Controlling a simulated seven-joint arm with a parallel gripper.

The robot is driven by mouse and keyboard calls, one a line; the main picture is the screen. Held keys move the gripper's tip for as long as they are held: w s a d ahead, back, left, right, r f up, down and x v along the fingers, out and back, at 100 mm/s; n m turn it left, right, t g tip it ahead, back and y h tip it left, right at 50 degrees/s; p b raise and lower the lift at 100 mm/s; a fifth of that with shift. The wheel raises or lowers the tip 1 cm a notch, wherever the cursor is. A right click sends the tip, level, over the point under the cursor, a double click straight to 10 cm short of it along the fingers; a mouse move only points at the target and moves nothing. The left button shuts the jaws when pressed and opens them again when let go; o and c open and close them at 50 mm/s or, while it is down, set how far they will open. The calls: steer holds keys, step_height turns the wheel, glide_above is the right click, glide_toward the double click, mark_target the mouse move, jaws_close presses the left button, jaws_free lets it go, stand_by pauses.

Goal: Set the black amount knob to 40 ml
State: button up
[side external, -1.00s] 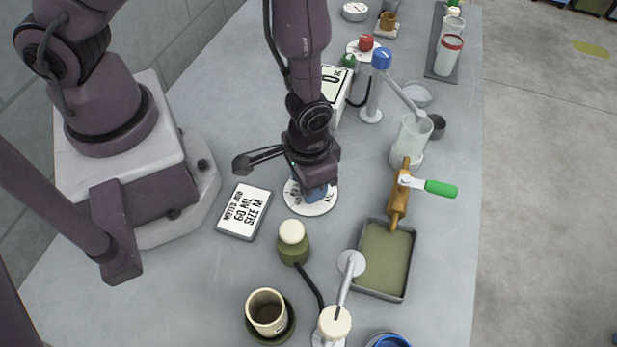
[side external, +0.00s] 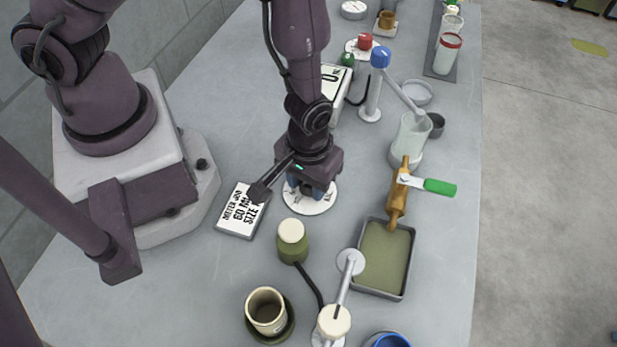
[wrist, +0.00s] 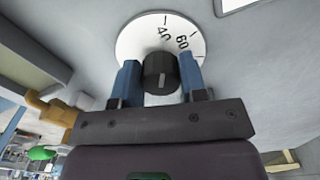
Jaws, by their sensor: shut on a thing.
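The black amount knob (wrist: 160,72) sits on a round white dial (wrist: 131,42) in the wrist view. The numbers 40 and 60 show on the dial beyond the knob; the rest of the scale is hidden. A faint pale line shows on the knob's near face, but I cannot tell which number it indicates. My gripper (wrist: 160,80) has its two blue fingers on either side of the knob, shut on it. In the side external view my gripper (side external: 312,190) points down over the dial (side external: 312,206) and hides the knob.
A green bottle with cream cap (side external: 292,240) stands in front. A green tray (side external: 384,258) and a brown tap with green handle (side external: 440,187) are to the right.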

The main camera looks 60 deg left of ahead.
stand_by(0.3)
steer(key=o, duration=0.9)
steer(key=shift+o, duration=0.2)
step_height(320, 180, up, 13)
